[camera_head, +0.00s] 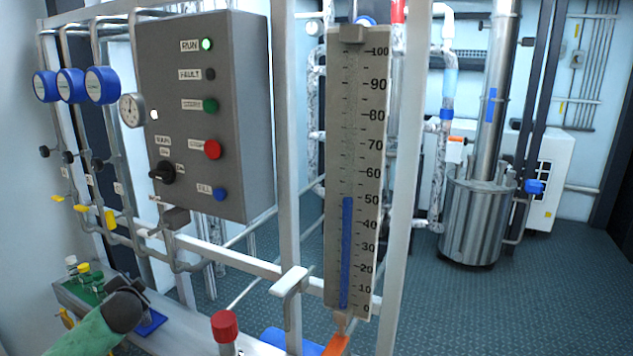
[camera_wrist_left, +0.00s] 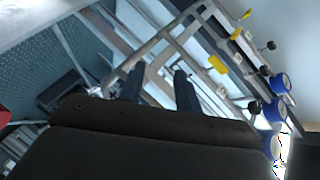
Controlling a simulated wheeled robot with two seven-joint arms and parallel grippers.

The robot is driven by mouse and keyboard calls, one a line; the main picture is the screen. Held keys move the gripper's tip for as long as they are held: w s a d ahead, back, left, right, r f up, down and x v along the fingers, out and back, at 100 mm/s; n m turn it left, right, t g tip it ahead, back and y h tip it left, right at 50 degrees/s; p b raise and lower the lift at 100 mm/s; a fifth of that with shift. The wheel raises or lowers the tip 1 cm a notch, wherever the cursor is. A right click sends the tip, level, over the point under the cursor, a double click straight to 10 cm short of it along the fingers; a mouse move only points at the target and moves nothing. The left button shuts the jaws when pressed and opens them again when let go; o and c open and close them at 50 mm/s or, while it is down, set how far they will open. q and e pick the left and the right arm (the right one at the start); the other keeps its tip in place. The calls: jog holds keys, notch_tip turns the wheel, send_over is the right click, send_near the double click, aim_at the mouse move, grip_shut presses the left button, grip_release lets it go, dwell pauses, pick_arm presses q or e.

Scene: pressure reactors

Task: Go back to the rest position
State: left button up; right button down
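My left arm comes in at the lower left of the head view, a green link ending in a dark rounded part. In the left wrist view my left gripper (camera_wrist_left: 158,82) shows two dark fingers held apart, with nothing seen between them. Pipes and yellow valve handles (camera_wrist_left: 217,64) lie beyond the fingers. My right gripper is in neither view. The grey control panel (camera_head: 205,130) stands upright above and right of my left arm, its green RUN lamp lit. The level gauge (camera_head: 357,150) shows a blue column up to about 50.
Blue-rimmed gauges (camera_head: 70,85) and pipes with yellow handles (camera_head: 109,219) line the left. A red-capped part (camera_head: 225,327) stands at the front. Open floor (camera_head: 420,300) lies right, before a steel vessel (camera_head: 475,220).

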pick_arm(q)
jog(key=s+d+f+n+g+h, duration=0.1)
jog(key=s+d+f+g+h, duration=0.15)
jog(key=s+d+f, duration=0.65)
jog(key=s+d+f+n+g+h, duration=0.1)
jog(key=s+d+f+g, duration=0.2)
jog(key=s+d+f, duration=0.5)
jog(key=s+d+f+n+g+h+p, duration=0.1)
jog(key=s+d+f, duration=0.3)
jog(key=s+d, duration=0.7)
jog(key=s+d+f+n+g+h+p, duration=0.1)
jog(key=s+d+f+g+h, duration=0.2)
jog(key=s+d, duration=0.8)
jog(key=s+h, duration=0.1)
jog(key=s, duration=0.4)
jog(key=shift+d+f+g, duration=0.35)
jog(key=shift+d+f, duration=0.05)
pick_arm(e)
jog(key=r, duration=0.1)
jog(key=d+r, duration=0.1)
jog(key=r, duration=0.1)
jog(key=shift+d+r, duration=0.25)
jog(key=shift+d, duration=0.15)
